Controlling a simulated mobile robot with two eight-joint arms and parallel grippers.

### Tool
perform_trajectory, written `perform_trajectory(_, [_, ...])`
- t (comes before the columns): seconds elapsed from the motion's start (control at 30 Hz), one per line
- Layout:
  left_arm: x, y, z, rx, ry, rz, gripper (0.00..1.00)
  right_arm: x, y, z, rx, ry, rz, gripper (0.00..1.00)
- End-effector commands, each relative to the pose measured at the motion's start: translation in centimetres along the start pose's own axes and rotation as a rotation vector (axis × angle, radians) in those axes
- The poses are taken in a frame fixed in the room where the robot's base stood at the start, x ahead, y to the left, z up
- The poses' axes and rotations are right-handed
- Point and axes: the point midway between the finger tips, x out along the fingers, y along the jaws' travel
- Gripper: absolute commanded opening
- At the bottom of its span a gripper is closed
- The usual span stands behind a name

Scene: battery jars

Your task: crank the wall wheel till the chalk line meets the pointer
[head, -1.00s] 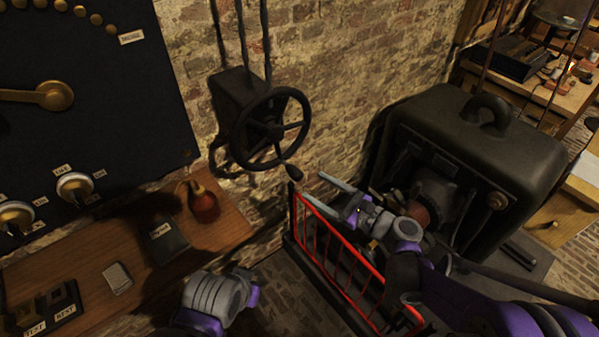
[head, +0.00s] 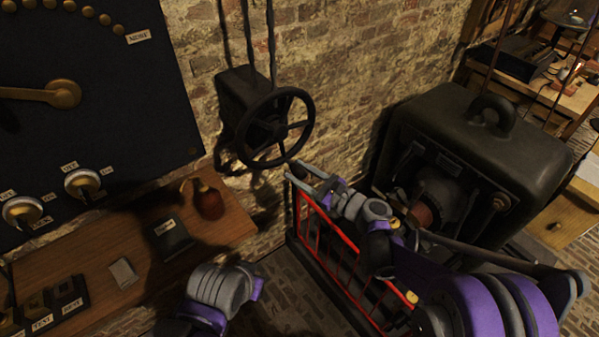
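The black wall wheel (head: 291,131) with spokes sits on a dark box (head: 240,92) fixed to the brick wall. Its crank knob, at the lower rim, is mostly hidden by my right gripper. My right gripper (head: 293,170) is at the wheel's lower right edge, its two fingers apart and pointing left around the knob's place. I cannot tell whether they touch the knob. No chalk line or pointer can be made out on the wheel or box. My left arm shows at the bottom, but its fingers are not visible.
A red railing (head: 325,237) stands under my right arm. A big black machine (head: 480,150) is at the right.

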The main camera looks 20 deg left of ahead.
Motion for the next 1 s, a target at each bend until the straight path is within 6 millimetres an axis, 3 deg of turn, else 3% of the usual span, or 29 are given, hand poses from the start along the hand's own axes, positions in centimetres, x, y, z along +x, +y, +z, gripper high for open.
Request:
perform_trajectory(0.03, [0.0, 0.0, 0.0, 0.0, 0.0, 0.0, 0.0, -0.02, -0.01, 0.0, 0.0, 0.0, 0.0, 0.33])
perform_trajectory(0.2, [0.0, 0.0, 0.0, 0.0, 0.0, 0.0, 0.0, -0.03, -0.02, 0.0, 0.0, 0.0, 0.0, 0.02])
perform_trajectory(0.23, [0.0, 0.0, 0.0, 0.0, 0.0, 0.0, 0.0, -0.03, -0.02, 0.01, 0.0, 0.0, 0.0, 0.0])
perform_trajectory(1.0, [-0.01, 0.0, -0.01, 0.0, 0.0, 0.0, 0.0, -0.03, -0.05, 0.02, 0.001, 0.0, -0.001, 0.0])
